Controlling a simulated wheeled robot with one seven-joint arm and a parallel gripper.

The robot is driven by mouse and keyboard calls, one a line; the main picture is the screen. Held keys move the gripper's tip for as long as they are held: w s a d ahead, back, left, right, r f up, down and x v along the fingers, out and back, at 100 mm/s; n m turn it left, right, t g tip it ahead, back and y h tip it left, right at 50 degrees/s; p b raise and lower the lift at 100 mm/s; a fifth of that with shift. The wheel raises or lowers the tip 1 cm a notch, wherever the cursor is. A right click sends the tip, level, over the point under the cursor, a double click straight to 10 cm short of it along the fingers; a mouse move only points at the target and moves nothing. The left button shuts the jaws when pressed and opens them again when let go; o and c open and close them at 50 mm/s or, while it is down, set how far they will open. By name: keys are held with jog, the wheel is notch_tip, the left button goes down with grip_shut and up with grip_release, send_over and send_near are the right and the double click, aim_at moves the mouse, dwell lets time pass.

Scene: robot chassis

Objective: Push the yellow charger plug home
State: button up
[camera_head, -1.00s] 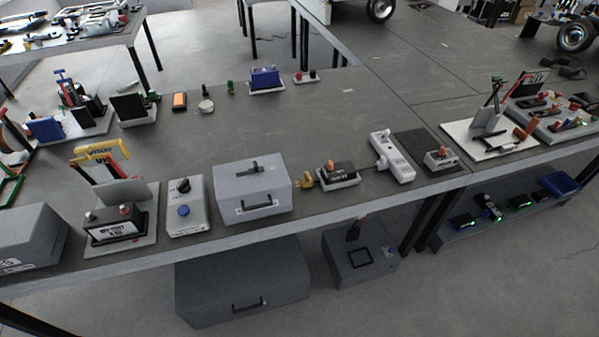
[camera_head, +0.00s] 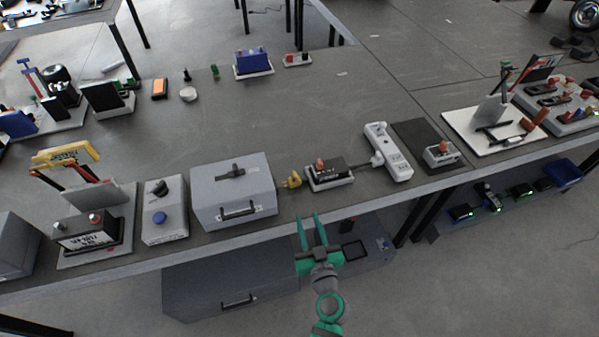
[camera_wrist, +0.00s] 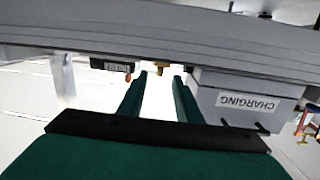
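The yellow charger plug (camera_head: 293,180) lies on the table just right of the grey box (camera_head: 234,205). In the wrist view the box (camera_wrist: 240,95) carries an upside-down CHARGING label. The yellow plug (camera_wrist: 161,70) shows there beyond my fingertips, with a gap between its body and the box. I cannot tell whether its prongs enter the box's side. My gripper (camera_head: 310,217) is open and empty, in front of the table's front edge. In the wrist view my gripper (camera_wrist: 159,77) has its two green fingers spread, with the plug between them in the picture but farther off.
A dark device on a light base (camera_head: 330,182) stands right of the plug, with a white power strip (camera_head: 388,152) beyond it. A grey switch box (camera_head: 165,220) stands left of the charging box. Grey cases (camera_head: 230,285) sit below the table.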

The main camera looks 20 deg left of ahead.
aim_at(296, 179)
jog(key=shift+n+y, duration=0.6)
jog(key=shift+y, duration=0.1)
jog(key=w+r, duration=0.1)
jog(key=w+a, duration=0.1)
jog(key=w+r, duration=0.1)
jog(key=shift+w+a+r, duration=0.3)
jog(key=shift+w, duration=0.1)
jog(key=shift+w+a, duration=0.2)
jog(key=shift+w, duration=0.1)
jog(key=x, duration=1)
jog(key=shift+c, duration=0.7)
grip_shut()
